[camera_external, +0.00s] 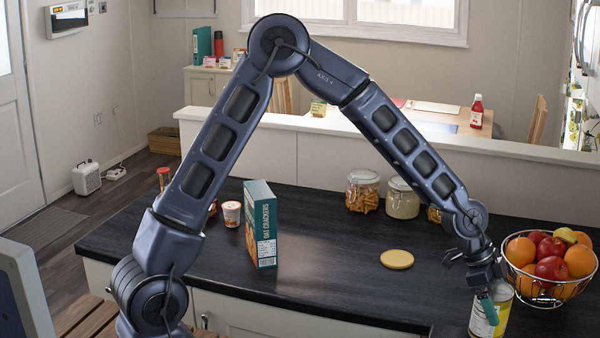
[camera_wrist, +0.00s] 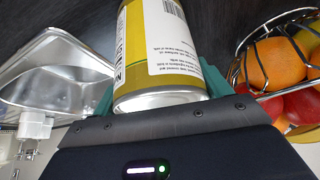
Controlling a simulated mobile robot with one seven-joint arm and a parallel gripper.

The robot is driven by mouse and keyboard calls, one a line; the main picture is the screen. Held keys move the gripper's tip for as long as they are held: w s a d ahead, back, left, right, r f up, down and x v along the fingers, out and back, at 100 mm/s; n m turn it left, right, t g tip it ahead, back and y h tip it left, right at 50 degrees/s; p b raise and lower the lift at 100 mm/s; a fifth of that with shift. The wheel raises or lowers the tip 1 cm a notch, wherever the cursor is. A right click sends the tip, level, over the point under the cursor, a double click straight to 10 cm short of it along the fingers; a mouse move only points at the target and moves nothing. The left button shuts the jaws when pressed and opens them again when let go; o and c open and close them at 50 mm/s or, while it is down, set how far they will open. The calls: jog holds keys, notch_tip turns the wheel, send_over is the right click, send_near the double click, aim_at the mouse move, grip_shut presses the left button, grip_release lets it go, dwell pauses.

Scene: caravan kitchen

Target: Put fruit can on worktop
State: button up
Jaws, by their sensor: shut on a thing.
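The fruit can (camera_external: 488,318), yellow with a white label, is at the lower right of the external view, in front of the fruit basket. In the wrist view the can (camera_wrist: 165,60) fills the middle, with its silver end toward the camera. My gripper (camera_external: 490,305) is shut on the can, with teal fingers on either side of it. The dark worktop (camera_external: 330,255) runs across the external view. The can's lower end is cut off by the picture's edge there, so I cannot tell whether it touches the worktop.
A wire fruit basket (camera_external: 545,285) stands close to the right of the can. A metal sink (camera_wrist: 45,75) shows at left in the wrist view. A cracker box (camera_external: 260,225), glass jars (camera_external: 403,198) and a yellow disc (camera_external: 397,259) stand on the worktop. Its middle front is clear.

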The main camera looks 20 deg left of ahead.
jog(key=o, duration=1.5)
jog(key=shift+c, duration=0.2)
jog(key=v, duration=1.2)
jog(key=shift+a+r, duration=0.1)
